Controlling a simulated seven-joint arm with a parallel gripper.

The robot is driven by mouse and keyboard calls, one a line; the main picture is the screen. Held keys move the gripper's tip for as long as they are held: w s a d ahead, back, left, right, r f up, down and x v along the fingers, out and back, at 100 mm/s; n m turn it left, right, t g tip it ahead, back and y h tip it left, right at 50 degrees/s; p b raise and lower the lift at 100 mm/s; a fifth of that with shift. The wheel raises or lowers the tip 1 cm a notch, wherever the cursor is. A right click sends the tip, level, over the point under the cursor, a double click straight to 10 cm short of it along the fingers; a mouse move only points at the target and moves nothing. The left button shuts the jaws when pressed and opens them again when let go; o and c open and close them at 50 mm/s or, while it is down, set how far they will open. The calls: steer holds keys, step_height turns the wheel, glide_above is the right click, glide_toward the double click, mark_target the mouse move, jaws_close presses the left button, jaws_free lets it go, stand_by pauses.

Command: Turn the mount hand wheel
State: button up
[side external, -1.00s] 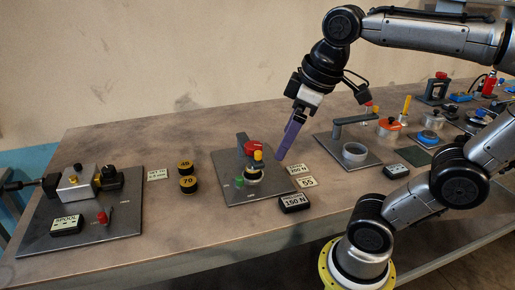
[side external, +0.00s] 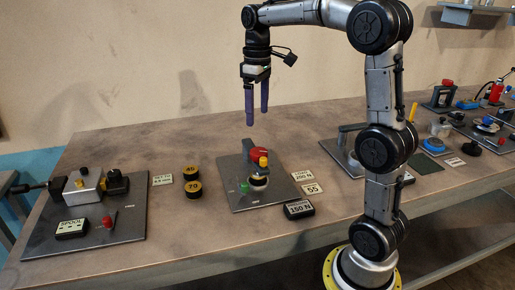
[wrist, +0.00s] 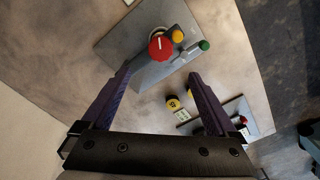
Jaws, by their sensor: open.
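A red round wheel (side external: 259,152), which appears to be the mount hand wheel, tops a grey fixture on the middle plate (side external: 237,201). In the wrist view the red wheel (wrist: 160,46) shows a white mark on its face. A yellow knob (side external: 263,161) stands beside it, above a dark round seat, and a green knob (side external: 244,188) sits at the left. My gripper (side external: 257,116) hangs above the fixture, fingers pointing down, open and empty, clear of the wheel. In the wrist view the wheel lies beyond the fingertips (wrist: 160,75).
A left plate holds a clamp-like device (side external: 82,186) and a "SPOOL" display (side external: 71,228). More stations stand right, partly behind my arm. Bare table lies in front.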

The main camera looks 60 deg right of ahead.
mark_target(257, 150)
step_height(257, 150, down, 12)
steer(key=shift+r, duration=0.1)
steer(key=shift+c, duration=0.3)
steer(key=c, duration=1.3)
steer(key=shift+m, duration=0.4)
steer(key=m, duration=0.3)
steer(key=shift+m, duration=0.4)
steer(key=m, duration=0.5)
steer(key=shift+s+d, duration=0.1)
